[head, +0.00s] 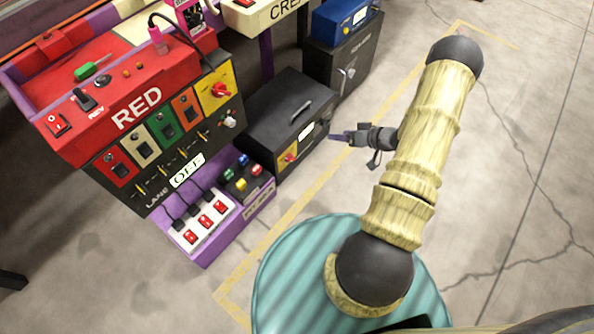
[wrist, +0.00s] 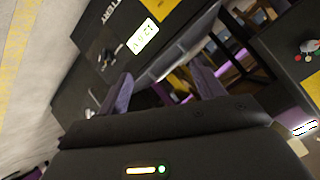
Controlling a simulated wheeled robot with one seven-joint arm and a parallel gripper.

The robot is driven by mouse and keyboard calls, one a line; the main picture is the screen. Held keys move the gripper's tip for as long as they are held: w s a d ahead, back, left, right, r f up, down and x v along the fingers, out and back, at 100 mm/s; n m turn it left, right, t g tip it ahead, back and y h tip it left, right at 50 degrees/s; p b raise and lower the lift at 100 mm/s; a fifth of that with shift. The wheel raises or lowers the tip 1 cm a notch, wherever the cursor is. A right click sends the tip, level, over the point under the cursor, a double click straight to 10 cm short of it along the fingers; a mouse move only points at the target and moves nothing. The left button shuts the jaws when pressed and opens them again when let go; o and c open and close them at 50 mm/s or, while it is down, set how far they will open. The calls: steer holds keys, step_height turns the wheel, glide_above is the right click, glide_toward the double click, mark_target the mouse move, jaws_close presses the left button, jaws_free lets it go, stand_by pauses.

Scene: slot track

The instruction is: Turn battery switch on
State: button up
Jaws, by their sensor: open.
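My gripper (head: 340,137) is in mid-air to the right of a black box (head: 268,118) with a handle on its lid. Its purple fingers are apart and empty in the wrist view (wrist: 165,85). The box front carries a yellow plate with a red rotary knob (head: 289,160) and a white label (head: 307,131). The wrist view shows a white label (wrist: 143,37) on a dark face beyond the fingers. Another yellow plate with a red knob (head: 220,90) is on the lane panel. I cannot tell which knob is the battery switch, nor read its setting.
The red console (head: 118,108) stands at left above a purple shelf with a white power strip (head: 205,221) and a box of coloured buttons (head: 243,176). A dark cabinet (head: 343,68) bears a blue box (head: 346,20).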

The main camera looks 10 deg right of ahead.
mark_target(293, 160)
steer(key=s+a+f+y+b, duration=0.1)
steer(key=s+f+y+b, duration=0.2)
steer(key=f, duration=0.9)
steer(key=s+b, duration=0.2)
steer(key=b, duration=0.1)
steer(key=shift+s+f+m+t+y+b, duration=0.3)
steer(key=shift+s+b, duration=0.1)
steer(key=shift+a, duration=0.1)
steer(key=b+x, duration=0.9)
steer(key=x, duration=0.8)
steer(key=shift+a, duration=0.25)
steer(key=shift+c, duration=0.5)
